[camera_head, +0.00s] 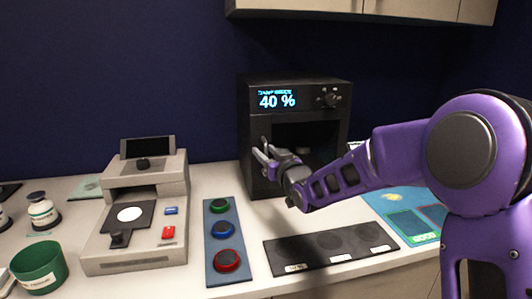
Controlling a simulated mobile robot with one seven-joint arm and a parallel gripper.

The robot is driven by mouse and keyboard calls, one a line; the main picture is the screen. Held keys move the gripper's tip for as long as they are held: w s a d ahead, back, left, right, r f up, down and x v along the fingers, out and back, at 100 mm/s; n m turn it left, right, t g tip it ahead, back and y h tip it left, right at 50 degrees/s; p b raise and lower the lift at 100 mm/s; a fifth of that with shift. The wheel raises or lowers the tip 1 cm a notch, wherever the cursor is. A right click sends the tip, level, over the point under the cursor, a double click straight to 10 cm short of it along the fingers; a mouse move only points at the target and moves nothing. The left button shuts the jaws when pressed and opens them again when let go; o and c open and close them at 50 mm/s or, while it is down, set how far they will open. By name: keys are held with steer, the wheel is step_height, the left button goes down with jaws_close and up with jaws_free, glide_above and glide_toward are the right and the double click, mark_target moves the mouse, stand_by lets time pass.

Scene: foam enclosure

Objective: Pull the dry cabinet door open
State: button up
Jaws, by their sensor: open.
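The dry cabinet (256,121) is a black box at the back of the counter, with a lit display reading 40 % and a knob at its upper right. I cannot tell whether the door stands slightly ajar. A small light handle-like part seems to show at the left of the front, partly hidden by my fingers. My gripper (264,155) is open in front of the cabinet's left front edge, fingers pointing left. I cannot tell whether it touches the handle.
A grey instrument (130,255) stands left of the cabinet. A blue panel with coloured rings (214,241) and a black labelled mat (288,255) lie in front. A green cup (40,262) is at far left. Wall cupboards (410,9) hang above.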

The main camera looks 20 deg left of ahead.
jaws_close()
stand_by(1.3)
